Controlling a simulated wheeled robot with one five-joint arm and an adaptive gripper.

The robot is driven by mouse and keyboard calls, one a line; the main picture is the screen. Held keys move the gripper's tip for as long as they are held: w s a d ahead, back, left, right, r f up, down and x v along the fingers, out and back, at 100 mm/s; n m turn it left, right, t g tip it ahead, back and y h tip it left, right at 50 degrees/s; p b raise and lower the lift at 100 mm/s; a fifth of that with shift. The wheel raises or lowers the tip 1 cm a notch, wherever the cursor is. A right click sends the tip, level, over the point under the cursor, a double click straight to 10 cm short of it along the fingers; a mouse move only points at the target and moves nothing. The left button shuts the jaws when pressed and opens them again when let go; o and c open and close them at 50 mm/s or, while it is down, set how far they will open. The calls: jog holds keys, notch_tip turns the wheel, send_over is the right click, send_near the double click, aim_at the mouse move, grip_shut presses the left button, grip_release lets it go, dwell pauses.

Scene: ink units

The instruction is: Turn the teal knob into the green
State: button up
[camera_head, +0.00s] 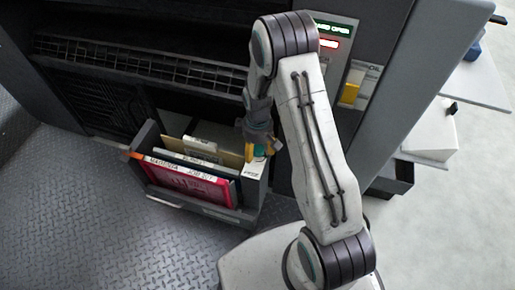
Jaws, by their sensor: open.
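My gripper (260,146) hangs from my arm over the right end of an open drawer and points down. Its jaws are open. A small teal piece, likely the teal knob (259,154), shows at the fingertips. Most of it is hidden by the fingers, so I cannot tell whether they touch it. A green zone around the knob cannot be made out. A small white label (253,170) shows just below the teal piece.
The open drawer (195,208) holds upright ink units, the front one red and marked MAGENTA (190,182). Grey patterned floor (80,220) is clear at left.

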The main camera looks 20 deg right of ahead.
aim_at(258, 148)
notch_tip(258, 148, up, 12)
dwell(0.7)
dwell(0.4)
